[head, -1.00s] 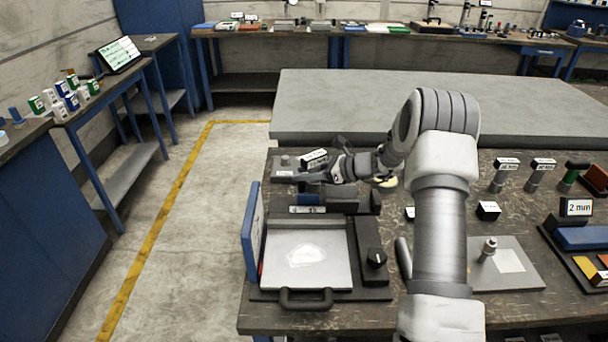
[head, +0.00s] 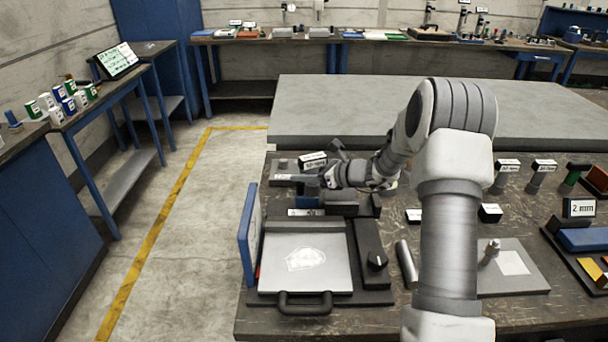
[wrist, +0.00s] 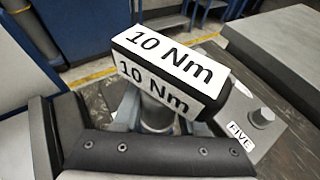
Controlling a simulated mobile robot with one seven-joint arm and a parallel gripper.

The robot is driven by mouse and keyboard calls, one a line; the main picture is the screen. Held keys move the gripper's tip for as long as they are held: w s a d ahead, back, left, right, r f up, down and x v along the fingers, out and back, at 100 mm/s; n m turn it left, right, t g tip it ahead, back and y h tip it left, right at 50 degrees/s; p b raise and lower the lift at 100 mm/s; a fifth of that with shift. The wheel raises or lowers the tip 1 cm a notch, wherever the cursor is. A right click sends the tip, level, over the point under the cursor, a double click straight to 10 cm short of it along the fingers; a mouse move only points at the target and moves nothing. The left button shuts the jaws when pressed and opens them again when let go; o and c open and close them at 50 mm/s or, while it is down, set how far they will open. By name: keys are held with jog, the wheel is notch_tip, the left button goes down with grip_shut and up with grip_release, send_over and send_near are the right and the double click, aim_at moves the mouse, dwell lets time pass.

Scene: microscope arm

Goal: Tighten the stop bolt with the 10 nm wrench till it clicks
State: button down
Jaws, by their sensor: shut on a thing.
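The 10 Nm wrench shows in the wrist view as a grey metal cylinder (wrist: 157,115) under a dark block with white "10 Nm" labels (wrist: 165,70). My gripper (wrist: 156,122) is shut on this cylinder, with a finger on each side. In the head view my gripper (head: 328,178) is at the back left of the bench, beside the small white-labelled block (head: 312,160). A grey plate marked "FIVE" (wrist: 285,135) carries a round bolt-like peg (wrist: 263,116), right of the wrench. I cannot tell whether this is the stop bolt. The wrench's lower end is hidden.
A tray-like device with a pale panel (head: 305,262), black handle and blue side plate (head: 248,232) stands in front of my gripper. A loose grey cylinder (head: 405,262) and a plate with a peg (head: 515,282) lie right. A large grey slab (head: 330,110) lies behind.

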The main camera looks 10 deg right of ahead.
jog(key=shift+w+d+r+m+t+h+b, duration=0.15)
jog(key=shift+m+t+h+b, duration=0.35)
jog(key=shift+b, duration=0.65)
jog(key=shift+w+d+m+t+h+b, duration=0.1)
jog(key=shift+m+t+h+b, duration=0.4)
jog(key=shift+b, duration=0.6)
jog(key=shift+r, duration=0.15)
jog(key=shift+n+g+y+p, duration=0.3)
jog(key=shift+g+y+p, duration=0.1)
jog(key=shift+p, duration=0.55)
jog(key=shift+d+r+p, duration=0.1)
jog(key=shift+r+p, duration=0.85)
jog(key=shift+r, duration=0.35)
notch_tip(320, 180, up, 3)
jog(key=shift+r+p, duration=0.1)
jog(key=shift+p, duration=0.95)
